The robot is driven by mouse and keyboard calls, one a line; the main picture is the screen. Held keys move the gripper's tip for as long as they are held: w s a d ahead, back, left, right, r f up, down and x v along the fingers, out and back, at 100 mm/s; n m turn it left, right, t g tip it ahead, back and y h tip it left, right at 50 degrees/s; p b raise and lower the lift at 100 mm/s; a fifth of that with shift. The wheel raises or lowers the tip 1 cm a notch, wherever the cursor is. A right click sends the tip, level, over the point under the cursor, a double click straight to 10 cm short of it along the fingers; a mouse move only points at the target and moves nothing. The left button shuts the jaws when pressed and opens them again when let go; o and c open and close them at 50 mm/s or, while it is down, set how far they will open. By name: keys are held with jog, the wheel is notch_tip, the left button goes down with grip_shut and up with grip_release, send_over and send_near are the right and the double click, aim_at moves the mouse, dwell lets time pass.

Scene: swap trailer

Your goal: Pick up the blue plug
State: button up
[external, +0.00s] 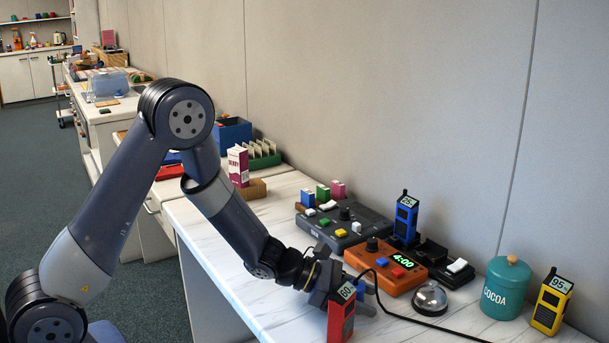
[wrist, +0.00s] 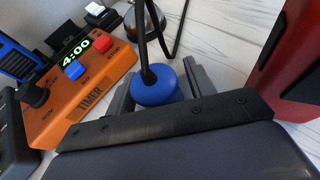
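The blue plug (wrist: 157,90) is round, with a black cord coming off its end. In the wrist view it sits between the two grey fingers of my gripper (wrist: 160,84), one on each side. The plug nearly fills the gap, and I cannot tell whether the fingers press on it. In the external view my gripper (external: 352,296) is low over the white counter at the front. A little blue shows there beside the fingers, partly hidden by my wrist and a red handset.
A red handset (external: 341,318) stands close beside my gripper. An orange timer (external: 385,265) reading 4:00, a blue handset (external: 405,217), a silver bell (external: 430,298), a teal cocoa jar (external: 506,290) and a yellow handset (external: 551,303) stand nearby. The black cord crosses the counter.

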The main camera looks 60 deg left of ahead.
jog(key=c, duration=0.8)
